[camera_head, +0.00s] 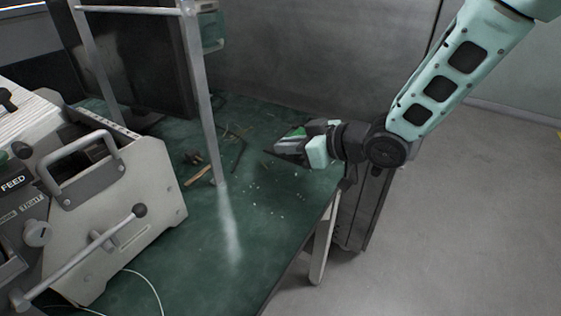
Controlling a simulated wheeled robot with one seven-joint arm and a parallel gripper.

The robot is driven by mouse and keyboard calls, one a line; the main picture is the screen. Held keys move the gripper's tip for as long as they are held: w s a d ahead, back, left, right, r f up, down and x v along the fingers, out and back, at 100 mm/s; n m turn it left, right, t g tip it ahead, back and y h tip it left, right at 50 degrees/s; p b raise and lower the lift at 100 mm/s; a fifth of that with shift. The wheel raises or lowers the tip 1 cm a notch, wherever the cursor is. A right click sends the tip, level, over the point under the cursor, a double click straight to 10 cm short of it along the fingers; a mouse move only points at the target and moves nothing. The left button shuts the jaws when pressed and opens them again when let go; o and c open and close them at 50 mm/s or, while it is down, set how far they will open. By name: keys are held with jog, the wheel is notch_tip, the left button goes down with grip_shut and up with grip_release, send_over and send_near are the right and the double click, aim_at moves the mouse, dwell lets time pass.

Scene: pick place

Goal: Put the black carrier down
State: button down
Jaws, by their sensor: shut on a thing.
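My gripper (285,147) is over the right part of the green table top (255,215), near its right edge, and points left. It is shut on a small dark thing, which I take for the black carrier (272,155). Only a thin dark edge of it shows at the fingertips; the fingers hide the rest. It is low over the table, but I cannot tell whether it touches the surface. A small green patch shows at the top of the fingers.
A grey machine (120,215) with handles fills the left of the table. A metal post (203,100) stands behind the middle. Loose sticks and scraps (200,173) lie near its foot. The front middle of the table is mostly clear. A dark cabinet (362,210) stands beside the right edge.

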aim_at(289, 176)
jog(key=shift+f+b, duration=0.45)
jog(key=shift+f, duration=1.95)
jog(key=shift+f, duration=0.1)
jog(key=c, duration=1.5)
grip_release()
jog(key=shift+o, duration=0.2)
